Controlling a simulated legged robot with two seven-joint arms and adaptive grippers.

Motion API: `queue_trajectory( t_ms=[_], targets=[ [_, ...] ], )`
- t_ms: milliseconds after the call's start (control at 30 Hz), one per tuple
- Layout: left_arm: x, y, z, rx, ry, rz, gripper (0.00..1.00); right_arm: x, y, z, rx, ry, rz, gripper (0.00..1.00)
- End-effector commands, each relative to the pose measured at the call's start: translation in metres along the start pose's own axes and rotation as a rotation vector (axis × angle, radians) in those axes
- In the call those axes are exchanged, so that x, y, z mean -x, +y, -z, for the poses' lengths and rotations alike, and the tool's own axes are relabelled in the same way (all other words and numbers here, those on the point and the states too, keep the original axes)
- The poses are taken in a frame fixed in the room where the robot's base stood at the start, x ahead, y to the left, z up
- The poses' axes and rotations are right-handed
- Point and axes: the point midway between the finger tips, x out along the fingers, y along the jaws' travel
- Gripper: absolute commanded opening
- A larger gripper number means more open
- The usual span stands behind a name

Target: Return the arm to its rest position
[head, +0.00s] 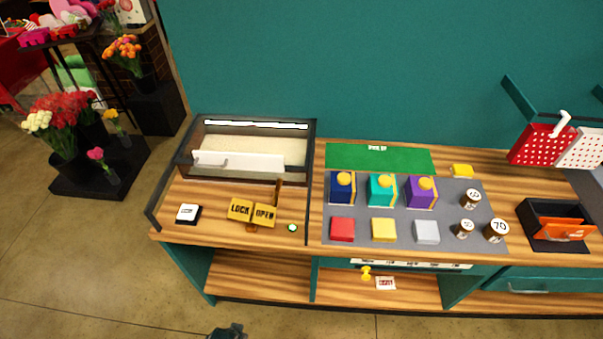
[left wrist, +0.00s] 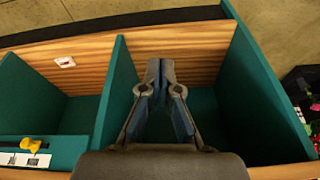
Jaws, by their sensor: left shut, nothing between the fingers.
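My left gripper (head: 228,332) shows only as a dark tip at the bottom edge of the head view, in front of the counter and over the floor. In the left wrist view my left gripper (left wrist: 157,90) has its two fingers shut with nothing between them. It hangs in front of the open lower shelf (left wrist: 205,55) and its teal dividers, touching nothing that I can see. The rest of the left arm is hidden. My right gripper is not in view.
The wooden counter (head: 190,236) holds a clear-fronted case (head: 250,150), a LOCK/OPEN sign (head: 252,212), a grey mat (head: 335,213) with boxes, blocks and jars, and a black tray (head: 540,243). Flower stands are at left.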

Motion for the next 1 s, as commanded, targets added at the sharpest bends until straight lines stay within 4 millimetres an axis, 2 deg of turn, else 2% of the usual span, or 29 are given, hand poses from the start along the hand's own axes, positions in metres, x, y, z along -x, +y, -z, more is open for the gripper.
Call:
queue_trajectory(
  t_ms=[33, 167, 267, 300, 367, 400, 500, 600, 733, 833, 1000],
  targets=[
    [-0.021, 0.001, -0.007, -0.001, -0.013, -0.001, 0.00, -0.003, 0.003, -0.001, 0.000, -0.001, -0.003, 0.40],
    [-0.079, 0.003, -0.030, -0.004, -0.036, -0.005, 0.00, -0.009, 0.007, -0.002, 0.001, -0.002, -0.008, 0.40],
    [-0.135, 0.005, -0.063, -0.008, -0.062, -0.009, 0.00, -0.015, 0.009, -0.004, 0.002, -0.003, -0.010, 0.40],
    [-0.158, 0.006, -0.080, -0.010, -0.075, -0.010, 0.00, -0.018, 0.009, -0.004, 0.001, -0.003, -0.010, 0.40],
    [-0.191, 0.008, -0.108, -0.014, -0.090, -0.012, 0.00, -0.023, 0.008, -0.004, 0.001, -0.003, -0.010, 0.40],
    [-0.211, 0.010, -0.129, -0.017, -0.102, -0.014, 0.00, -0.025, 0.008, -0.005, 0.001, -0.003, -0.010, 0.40],
    [-0.249, 0.012, -0.182, -0.023, -0.129, -0.016, 0.00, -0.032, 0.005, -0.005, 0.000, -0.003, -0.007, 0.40],
    [-0.272, 0.013, -0.230, -0.028, -0.150, -0.018, 0.00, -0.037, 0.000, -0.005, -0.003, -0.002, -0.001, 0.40],
    [-0.285, 0.013, -0.275, -0.034, -0.168, -0.020, 0.00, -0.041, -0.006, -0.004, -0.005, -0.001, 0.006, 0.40],
    [-0.287, 0.013, -0.292, -0.036, -0.173, -0.020, 0.00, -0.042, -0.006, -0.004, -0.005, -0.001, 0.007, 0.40],
    [-0.287, 0.013, -0.298, -0.037, -0.175, -0.020, 0.00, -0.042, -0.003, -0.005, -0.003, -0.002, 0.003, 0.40]
  ],
)
